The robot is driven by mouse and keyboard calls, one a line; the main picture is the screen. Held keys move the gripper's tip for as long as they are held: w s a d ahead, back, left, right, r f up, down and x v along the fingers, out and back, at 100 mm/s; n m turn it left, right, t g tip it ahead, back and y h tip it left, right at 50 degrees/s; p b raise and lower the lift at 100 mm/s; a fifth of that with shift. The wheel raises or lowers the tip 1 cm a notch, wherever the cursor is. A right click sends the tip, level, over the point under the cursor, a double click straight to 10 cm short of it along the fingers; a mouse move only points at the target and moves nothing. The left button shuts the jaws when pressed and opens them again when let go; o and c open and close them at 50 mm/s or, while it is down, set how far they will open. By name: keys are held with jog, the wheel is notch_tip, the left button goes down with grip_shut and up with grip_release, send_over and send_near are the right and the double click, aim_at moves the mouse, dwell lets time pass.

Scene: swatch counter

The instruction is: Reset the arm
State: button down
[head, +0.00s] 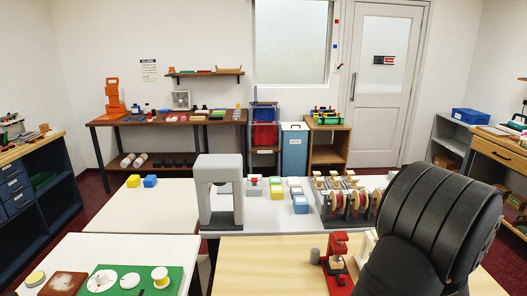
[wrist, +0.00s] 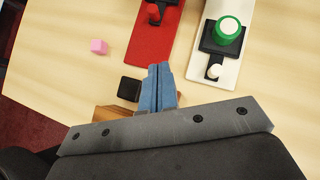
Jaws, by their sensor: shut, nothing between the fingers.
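In the wrist view, my gripper (wrist: 160,84) shows as two blue-grey fingers pressed together with nothing between them. It hangs above the light wooden table (wrist: 60,60), beside a small black block (wrist: 129,89). In the head view, my dark arm fills the lower right and the gripper itself does not show.
Near my gripper stand a red device (wrist: 152,45), a white device (wrist: 238,62) with a green round top (wrist: 228,29), and a pink block (wrist: 98,46). A grey arch (head: 218,190) and a rack of spools (head: 352,200) stand behind. The table's left part is mostly clear.

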jog(key=x, duration=0.8)
jog(key=shift+a, duration=0.1)
jog(key=w, duration=0.1)
jog(key=w+a+f, duration=0.1)
jog(key=w, duration=0.1)
jog(key=shift+a, duration=0.2)
jog(key=shift+w+a+r, duration=0.1)
jog(key=shift+w+a, duration=0.2)
jog(key=shift+w, duration=0.45)
jog(key=c, duration=2.2)
grip_release()
